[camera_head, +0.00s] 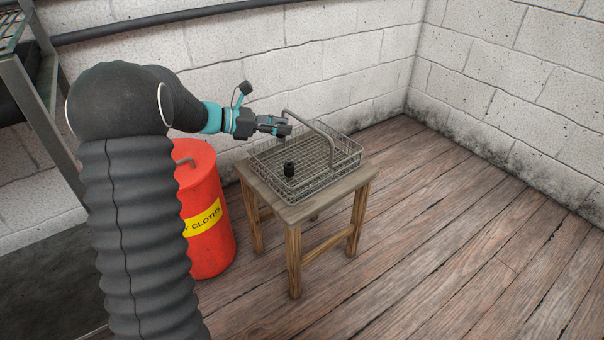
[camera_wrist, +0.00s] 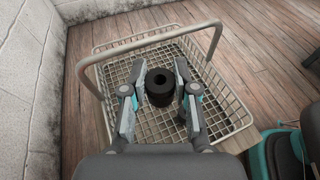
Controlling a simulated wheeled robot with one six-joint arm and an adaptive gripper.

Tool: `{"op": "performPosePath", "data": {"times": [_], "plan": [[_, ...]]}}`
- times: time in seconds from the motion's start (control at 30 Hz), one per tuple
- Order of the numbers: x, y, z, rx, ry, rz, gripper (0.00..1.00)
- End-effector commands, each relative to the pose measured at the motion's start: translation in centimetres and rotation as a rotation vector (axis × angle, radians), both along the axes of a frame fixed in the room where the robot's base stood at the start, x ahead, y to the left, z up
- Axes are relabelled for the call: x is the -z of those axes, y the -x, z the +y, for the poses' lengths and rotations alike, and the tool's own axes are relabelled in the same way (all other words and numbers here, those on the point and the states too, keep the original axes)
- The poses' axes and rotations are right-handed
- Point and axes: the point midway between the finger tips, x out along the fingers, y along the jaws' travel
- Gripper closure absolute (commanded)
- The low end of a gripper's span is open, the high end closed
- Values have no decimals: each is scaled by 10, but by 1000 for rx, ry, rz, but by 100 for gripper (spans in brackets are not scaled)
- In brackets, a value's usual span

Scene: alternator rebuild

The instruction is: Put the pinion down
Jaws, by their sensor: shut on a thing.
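My gripper (camera_head: 277,127) reaches in from the left above the wire basket (camera_head: 334,173), near its back left part. In the wrist view my gripper (camera_wrist: 159,75) is shut on the pinion (camera_wrist: 158,97), a short black cylinder with a hole, held between the two fingers. In the head view the pinion shows only as a small dark shape at the fingertips. It is held above the basket, apart from its floor. The basket also shows in the wrist view (camera_wrist: 236,103), below the fingers. A separate black cylinder (camera_head: 289,169) stands in the basket towards its front left in the head view.
The basket stands on a wooden stool (camera_head: 295,212). Its raised handle (camera_head: 312,135) arches close to my gripper. A red bin (camera_head: 207,215) stands left of the stool, under my arm. The basket's right part looks empty. Block walls stand behind; the floor to the right is clear.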

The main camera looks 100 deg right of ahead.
Motion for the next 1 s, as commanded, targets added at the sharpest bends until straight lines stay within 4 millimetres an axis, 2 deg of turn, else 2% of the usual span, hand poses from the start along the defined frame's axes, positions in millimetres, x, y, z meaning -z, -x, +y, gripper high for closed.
{"op": "performPosePath", "data": {"times": [0.03, 0.27, 0.37, 0.7, 0.8, 1.0], "plan": [[13, 0, 0, 0, 0, 0, 100], [25, 3, 0, 0, 0, 0, 100], [31, 17, -1, 3, -1, 0, 100], [65, 81, -7, 1, -1, 1, 100], [71, 92, -8, -1, 1, 0, 100], [75, 102, -10, -1, 0, 1, 100]]}}
